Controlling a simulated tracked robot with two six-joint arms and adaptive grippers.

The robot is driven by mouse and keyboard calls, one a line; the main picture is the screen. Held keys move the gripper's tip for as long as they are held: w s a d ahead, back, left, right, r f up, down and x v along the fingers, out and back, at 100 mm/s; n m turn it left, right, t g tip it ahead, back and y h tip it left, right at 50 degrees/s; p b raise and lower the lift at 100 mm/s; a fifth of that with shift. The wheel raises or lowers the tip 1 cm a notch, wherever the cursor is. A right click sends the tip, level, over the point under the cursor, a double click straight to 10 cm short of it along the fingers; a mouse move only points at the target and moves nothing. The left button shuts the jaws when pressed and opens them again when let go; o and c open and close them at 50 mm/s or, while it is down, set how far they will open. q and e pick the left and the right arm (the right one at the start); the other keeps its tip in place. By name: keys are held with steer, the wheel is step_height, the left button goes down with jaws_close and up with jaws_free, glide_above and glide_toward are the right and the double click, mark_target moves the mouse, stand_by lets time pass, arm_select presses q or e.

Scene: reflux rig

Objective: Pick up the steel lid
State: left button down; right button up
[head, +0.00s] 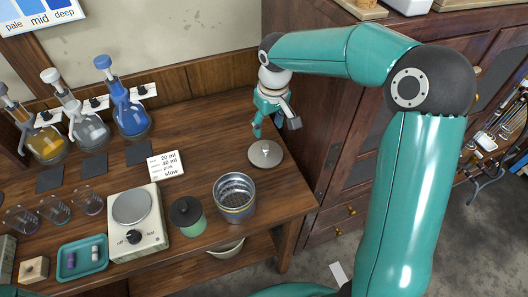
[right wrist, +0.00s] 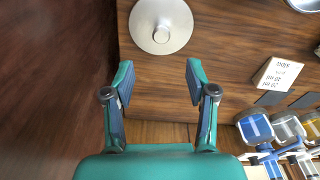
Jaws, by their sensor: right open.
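The steel lid (head: 265,154) is a round grey disc with a small knob, lying flat on the wooden table near its right side. It also shows in the right wrist view (right wrist: 176,28) at the top, beyond the fingertips. My right gripper (head: 275,129) is open and empty, above the table just behind the lid in the head view. In the right wrist view its two fingers (right wrist: 158,80) are spread apart, with only table between them. The lid is apart from both fingers. My left gripper is not in view.
A steel pot (head: 234,196) stands in front of the lid, with a green jar (head: 188,216) left of it. A label card (head: 166,164) stands to the left. Several flasks (head: 129,116) line the back left. A dark wooden cabinet (head: 318,110) rises close on the right.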

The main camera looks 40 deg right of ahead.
glide_above(266, 147)
steer(key=f, duration=0.4)
steer(key=shift+s+f, duration=0.15)
steer(key=shift+s, duration=0.05)
step_height(266, 147, down, 5)
steer(key=shift+w+r+p, duration=0.1)
steer(key=shift+r+p, duration=0.1)
steer(key=shift+p, duration=0.7)
steer(key=shift+w+f, duration=0.1)
steer(key=shift+f, duration=0.25)
steer(key=shift+c, duration=0.4)
jaws_close()
